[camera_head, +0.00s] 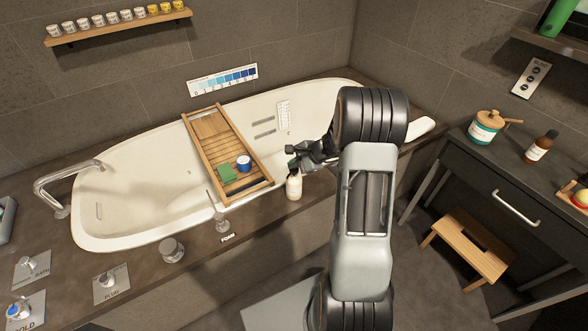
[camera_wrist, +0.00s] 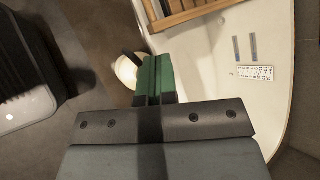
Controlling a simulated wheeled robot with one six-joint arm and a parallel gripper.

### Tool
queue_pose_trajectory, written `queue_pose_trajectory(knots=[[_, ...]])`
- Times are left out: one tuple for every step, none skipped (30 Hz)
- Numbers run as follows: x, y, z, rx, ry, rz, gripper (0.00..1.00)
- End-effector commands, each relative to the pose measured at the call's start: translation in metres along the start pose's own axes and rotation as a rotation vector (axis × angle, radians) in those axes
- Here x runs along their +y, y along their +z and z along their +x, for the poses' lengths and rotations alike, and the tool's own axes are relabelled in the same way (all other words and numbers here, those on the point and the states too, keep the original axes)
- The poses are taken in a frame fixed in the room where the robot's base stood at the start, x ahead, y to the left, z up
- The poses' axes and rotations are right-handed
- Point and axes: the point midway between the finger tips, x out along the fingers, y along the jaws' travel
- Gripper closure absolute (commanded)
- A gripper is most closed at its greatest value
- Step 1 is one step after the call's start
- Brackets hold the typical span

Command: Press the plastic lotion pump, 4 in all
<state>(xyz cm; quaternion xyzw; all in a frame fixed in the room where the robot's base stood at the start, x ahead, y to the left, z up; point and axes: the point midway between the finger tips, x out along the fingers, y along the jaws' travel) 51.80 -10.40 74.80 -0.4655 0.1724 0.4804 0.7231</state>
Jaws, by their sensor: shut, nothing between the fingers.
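The white lotion bottle (camera_head: 294,187) stands upright on the dark tub surround, just in front of the bathtub's near rim. My gripper (camera_head: 293,164) is at the top of the bottle and hides most of its pump head. In the wrist view my gripper's green-padded fingers (camera_wrist: 155,78) are shut together with nothing between them. The pale bottle (camera_wrist: 127,72) shows partly behind them on the left, with a dark nozzle piece beside it. I cannot tell whether the fingers touch the pump or whether it is pressed down.
A wooden bath tray (camera_head: 248,190) with a green cloth (camera_head: 227,174) and blue tin (camera_head: 244,163) spans the bathtub (camera_head: 150,222) left of the bottle. A metal fixture (camera_head: 219,219) and a knob (camera_head: 171,250) stand left on the surround. A wooden stool (camera_head: 466,246) is at right.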

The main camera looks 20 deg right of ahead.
Motion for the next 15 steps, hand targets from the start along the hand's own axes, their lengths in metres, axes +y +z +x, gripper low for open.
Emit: queue_pose_trajectory(knots=[[0.0008, -0.0007, 0.001, 0.0, 0.0, 0.0, 1.0], [0.001, -0.0009, 0.0013, 0.0, 0.0, 0.0, 1.0], [0.0013, -0.0012, 0.0016, 0.0, 0.0, 0.0, 1.0], [0.0015, -0.0014, 0.0019, 0.0, 0.0, 0.0, 1.0], [0.0017, -0.0016, 0.0021, 0.0, 0.0, 0.0, 1.0], [0.0019, -0.0018, 0.0025, 0.0, 0.0, 0.0, 1.0], [0.0021, -0.002, 0.0027, 0.0, 0.001, 0.0, 1.0], [0.0024, -0.0022, 0.003, 0.0, 0.001, 0.0, 1.0], [0.0026, -0.0024, 0.0034, 0.0, 0.001, 0.0, 1.0], [0.0028, -0.0026, 0.0036, 0.0, 0.001, 0.0, 1.0], [0.0031, -0.0028, 0.0039, 0.0, 0.001, 0.0, 1.0], [0.0033, -0.0031, 0.0043, 0.0, 0.001, 0.0, 1.0], [0.0035, -0.0033, 0.0045, 0.0, 0.001, 0.0, 1.0], [0.0037, -0.0035, 0.0048, 0.0, 0.001, 0.0, 1.0], [0.004, -0.0037, 0.0051, 0.0, 0.001, 0.001, 1.0]])
